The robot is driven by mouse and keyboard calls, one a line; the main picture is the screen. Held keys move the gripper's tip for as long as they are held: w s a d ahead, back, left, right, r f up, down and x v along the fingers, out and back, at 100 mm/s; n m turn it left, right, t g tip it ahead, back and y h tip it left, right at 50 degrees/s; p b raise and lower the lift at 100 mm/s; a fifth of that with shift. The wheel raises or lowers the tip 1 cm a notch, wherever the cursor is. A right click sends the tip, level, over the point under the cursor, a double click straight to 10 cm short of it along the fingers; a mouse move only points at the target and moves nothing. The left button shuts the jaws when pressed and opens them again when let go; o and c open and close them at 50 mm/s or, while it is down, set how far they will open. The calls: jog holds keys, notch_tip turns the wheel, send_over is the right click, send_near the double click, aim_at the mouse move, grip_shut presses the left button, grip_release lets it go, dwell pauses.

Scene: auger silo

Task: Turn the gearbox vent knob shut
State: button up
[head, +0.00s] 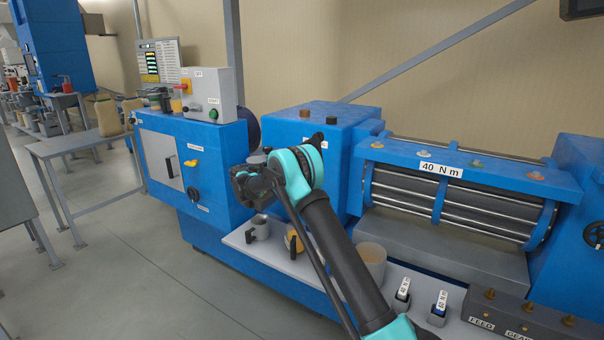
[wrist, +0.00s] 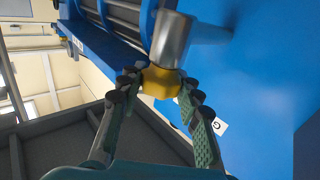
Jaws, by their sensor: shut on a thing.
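In the wrist view, a yellow knob (wrist: 161,82) sits at the end of a silver cylindrical stem (wrist: 172,40) beside a blue housing wall. The two fingers of my gripper (wrist: 157,88) close on it from both sides, with the fingertips against it. In the head view, my arm reaches in front of the blue gearbox housing (head: 340,128), and its dark end is near the housing's left side. The gripped knob is hidden there behind my arm. A white label (wrist: 219,127) shows partly beside the right finger; I cannot read it fully.
A blue cabinet (head: 215,150) with a grey control box (head: 212,92) stands to the left. A guarded roller section labelled 40 N m (head: 440,170) is on the right. Open floor lies at lower left.

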jog(key=shift+a+r, duration=0.1)
jog(key=o, duration=1.2)
jog(key=shift+s+a, duration=0.2)
jog(key=shift+a, duration=1.05)
jog(key=shift+s+a, duration=0.25)
jog(key=shift+a, duration=0.95)
jog(key=shift+s+a, duration=0.2)
jog(key=shift+a, duration=1.05)
